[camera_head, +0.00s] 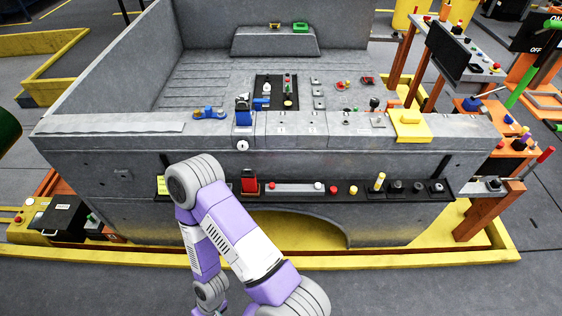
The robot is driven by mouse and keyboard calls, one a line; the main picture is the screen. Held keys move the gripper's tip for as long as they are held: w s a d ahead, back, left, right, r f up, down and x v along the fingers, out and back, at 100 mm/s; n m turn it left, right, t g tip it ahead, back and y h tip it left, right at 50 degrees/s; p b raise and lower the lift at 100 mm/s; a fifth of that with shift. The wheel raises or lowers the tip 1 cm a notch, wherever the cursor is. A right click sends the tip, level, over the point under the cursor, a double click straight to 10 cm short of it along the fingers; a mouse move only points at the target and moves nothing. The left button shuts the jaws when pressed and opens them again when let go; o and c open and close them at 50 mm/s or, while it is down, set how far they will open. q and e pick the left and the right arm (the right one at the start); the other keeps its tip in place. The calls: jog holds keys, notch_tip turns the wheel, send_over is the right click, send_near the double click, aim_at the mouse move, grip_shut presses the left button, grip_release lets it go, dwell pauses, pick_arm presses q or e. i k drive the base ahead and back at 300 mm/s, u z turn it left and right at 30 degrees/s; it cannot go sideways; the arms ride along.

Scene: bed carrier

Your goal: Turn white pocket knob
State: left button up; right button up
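I cannot tell for sure which part is the white pocket knob. A round white dial (242,145) with a dark mark sits on the front wall of the grey bed, below a blue lever. A small white knob (318,185) stands on the dark shelf (300,197) along the front wall, at the right end of a pale bar. A white piece (267,88) also shows on the black panel inside the bed. One purple and grey arm of mine is bent in front of the wall, its elbow near the shelf's left part. No gripper shows.
A yellow box (410,125) sits on the bed's top edge. Orange-legged stands with controls are at the right. My arm hides part of the shelf and wall.

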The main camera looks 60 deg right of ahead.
aim_at(242, 146)
jog(key=k, duration=0.5)
jog(key=z, duration=0.75)
